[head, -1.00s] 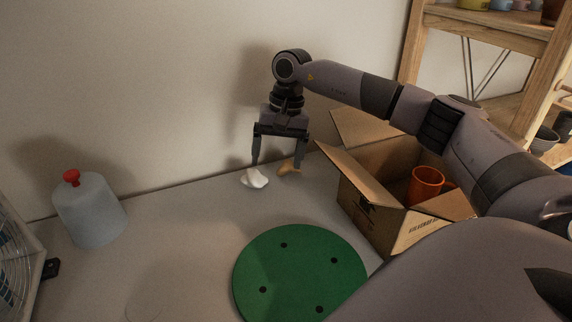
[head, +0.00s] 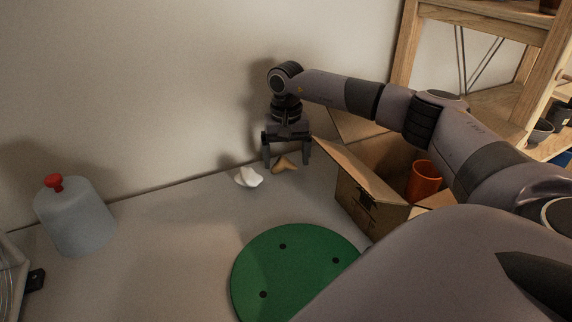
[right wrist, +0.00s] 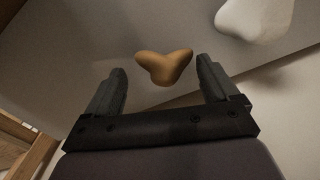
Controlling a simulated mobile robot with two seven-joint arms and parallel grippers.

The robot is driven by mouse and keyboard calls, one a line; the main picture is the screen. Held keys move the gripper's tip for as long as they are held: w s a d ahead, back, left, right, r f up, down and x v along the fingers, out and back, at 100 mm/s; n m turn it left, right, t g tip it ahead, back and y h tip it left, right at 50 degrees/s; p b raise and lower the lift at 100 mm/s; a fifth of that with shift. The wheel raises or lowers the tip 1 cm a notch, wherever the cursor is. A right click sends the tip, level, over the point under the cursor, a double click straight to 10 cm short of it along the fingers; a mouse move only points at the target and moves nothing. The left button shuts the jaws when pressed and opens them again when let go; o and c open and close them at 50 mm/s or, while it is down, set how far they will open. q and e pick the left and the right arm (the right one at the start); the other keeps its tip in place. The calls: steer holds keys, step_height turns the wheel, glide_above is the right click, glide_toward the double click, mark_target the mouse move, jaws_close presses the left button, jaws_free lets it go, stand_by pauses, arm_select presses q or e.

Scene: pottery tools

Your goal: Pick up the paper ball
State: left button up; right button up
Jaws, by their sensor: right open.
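A white crumpled lump (head: 249,177), which looks like the paper ball, lies on the table near the wall. It also shows at the top right of the right wrist view (right wrist: 254,18), outside the jaws. A small tan, forked lump (head: 284,165) lies just right of it; I cannot tell its material. My right gripper (head: 287,163) is open and empty, pointing down, with its fingers on either side of the tan lump in the picture. In the right wrist view the tan lump (right wrist: 164,65) appears between the fingertips, with no clear contact. My left gripper is not in view.
An open cardboard box (head: 368,200) with an orange mug (head: 423,181) stands right of the gripper. A green round board (head: 290,270) lies in front. A grey jug with a red cap (head: 75,217) stands at left. The wall is close behind the lumps.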

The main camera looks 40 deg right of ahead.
steer(key=c, duration=1.1)
